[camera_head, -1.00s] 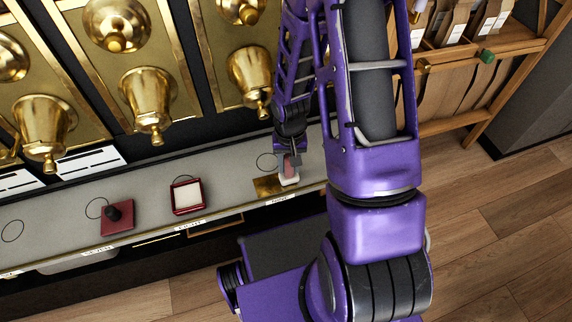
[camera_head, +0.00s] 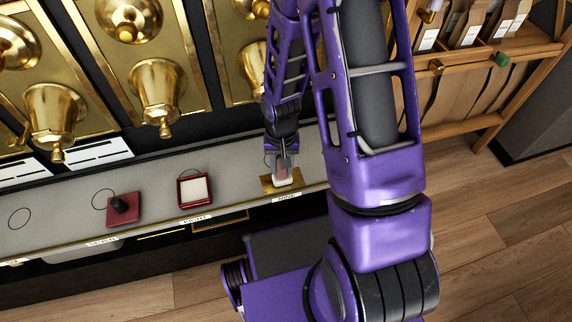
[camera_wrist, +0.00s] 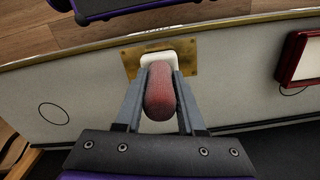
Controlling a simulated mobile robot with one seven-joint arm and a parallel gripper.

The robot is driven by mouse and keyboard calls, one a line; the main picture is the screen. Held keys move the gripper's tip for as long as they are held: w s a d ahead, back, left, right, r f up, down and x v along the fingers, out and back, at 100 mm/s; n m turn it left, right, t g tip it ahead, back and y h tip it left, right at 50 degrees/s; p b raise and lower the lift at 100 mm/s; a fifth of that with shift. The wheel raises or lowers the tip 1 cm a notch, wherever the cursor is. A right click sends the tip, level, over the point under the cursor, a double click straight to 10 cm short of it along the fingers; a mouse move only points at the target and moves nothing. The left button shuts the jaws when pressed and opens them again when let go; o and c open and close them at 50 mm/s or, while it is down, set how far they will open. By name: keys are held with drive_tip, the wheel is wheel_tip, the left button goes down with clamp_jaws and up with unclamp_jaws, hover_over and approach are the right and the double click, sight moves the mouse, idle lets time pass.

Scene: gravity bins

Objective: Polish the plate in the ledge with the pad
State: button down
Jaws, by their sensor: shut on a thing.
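The brass plate (camera_head: 267,185) lies in the pale ledge, near its right part in the head view. It also shows in the wrist view (camera_wrist: 131,62), on both sides of the pad. The pad has a white base (camera_wrist: 159,54) and a rounded reddish handle (camera_wrist: 160,95). My gripper (camera_head: 283,163) is shut on the handle, one finger on each side. The pad's white base is over the middle of the plate and hides that part; it looks to be resting on it, but I cannot tell the contact for certain.
Left along the ledge (camera_head: 50,223) are a red frame with a white inside (camera_head: 194,190) and a red block with a black knob (camera_head: 123,208). Brass bell-shaped dispensers (camera_head: 157,90) hang above the ledge. A wooden rack (camera_head: 470,125) stands at the right.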

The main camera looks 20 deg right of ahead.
drive_tip(key=shift+a+r, duration=0.1)
drive_tip(key=shift+a, duration=2)
drive_tip(key=shift+d, duration=0.15)
drive_tip(key=shift+d, duration=2)
drive_tip(key=shift+d+p, duration=0.3)
drive_tip(key=shift+d, duration=1.75)
